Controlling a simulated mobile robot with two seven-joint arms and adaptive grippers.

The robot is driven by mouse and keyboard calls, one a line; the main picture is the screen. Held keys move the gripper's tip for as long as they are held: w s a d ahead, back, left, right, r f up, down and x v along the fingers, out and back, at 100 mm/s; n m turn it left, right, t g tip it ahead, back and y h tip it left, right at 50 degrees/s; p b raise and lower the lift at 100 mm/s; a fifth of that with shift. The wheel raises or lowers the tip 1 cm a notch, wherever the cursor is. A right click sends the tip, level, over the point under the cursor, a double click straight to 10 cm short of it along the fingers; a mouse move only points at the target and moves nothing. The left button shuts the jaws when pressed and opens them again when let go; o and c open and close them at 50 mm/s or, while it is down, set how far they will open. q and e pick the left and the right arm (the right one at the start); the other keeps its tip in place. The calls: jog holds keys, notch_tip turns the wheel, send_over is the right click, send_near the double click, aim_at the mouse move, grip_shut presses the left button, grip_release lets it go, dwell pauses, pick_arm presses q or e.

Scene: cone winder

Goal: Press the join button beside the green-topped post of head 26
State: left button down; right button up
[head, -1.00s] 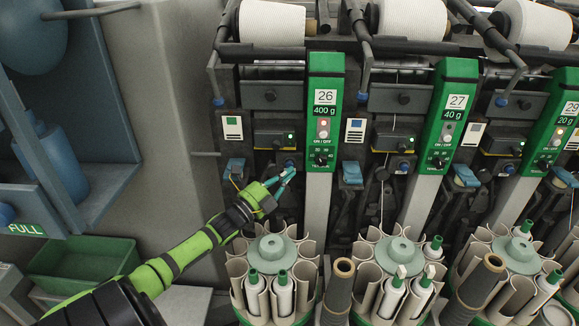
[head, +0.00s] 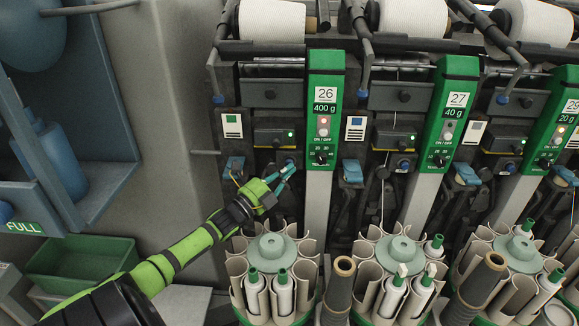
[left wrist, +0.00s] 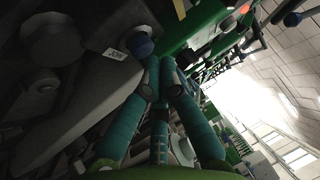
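The green-topped post of head 26 (head: 325,95) stands upright near the middle of the head view, with a lit ON/OFF button and a black knob on its face. A small blue join button (head: 290,162) is just left of the post; it also shows in the left wrist view as a round blue knob (left wrist: 140,45) beside a small white label. My left gripper (head: 289,172) has its teal fingers drawn together at the tips, with nothing between them. The fingertips (left wrist: 159,68) are close to the button; I cannot tell whether they touch it. My right gripper is not in view.
Head 27's post (head: 456,105) stands to the right. Below are round magazines (head: 270,246) with several bobbins and a dark tube (head: 338,290). A blue lever (head: 235,166) is left of my fingers. A green bin (head: 85,262) is at lower left.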

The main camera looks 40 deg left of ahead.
pick_arm(q)
jog(key=shift+w+a+b, duration=0.3)
jog(key=shift+w+b, duration=0.05)
jog(key=shift+b, duration=0.05)
dwell(0.8)
jog(key=shift+s+d+p, duration=0.55)
jog(key=shift+s+p, duration=0.1)
jog(key=shift+p, duration=0.2)
